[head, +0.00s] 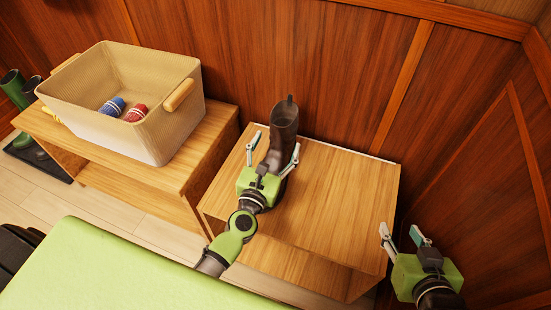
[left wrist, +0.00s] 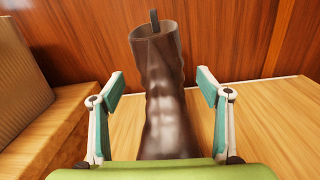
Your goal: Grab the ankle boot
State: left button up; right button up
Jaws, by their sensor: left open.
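The brown ankle boot (head: 284,124) stands upright on the wooden bench at the back wall. My left gripper (head: 274,149) is open, with one finger on each side of the boot. In the left wrist view the boot (left wrist: 165,95) rises between the two fingers (left wrist: 160,88), with a gap on both sides. Its pull tab shows at the top; its lower part is hidden behind the green gripper body. My right gripper (head: 405,238) is at the lower right, beside the bench, with its fingers apart and nothing between them.
The bench (head: 345,195) is bare to the right of the boot. A beige basket (head: 150,140) with blue and red rolled items stands on a second bench (head: 205,160) at left. Green boots (head: 14,88) stand at far left. A green surface (head: 110,270) lies in front.

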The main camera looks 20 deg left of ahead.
pick_arm(q)
jog(key=shift+w, duration=1.15)
jog(key=c, duration=1.8)
jog(key=shift+a, duration=0.1)
grip_shut()
jog(key=shift+r, duration=0.1)
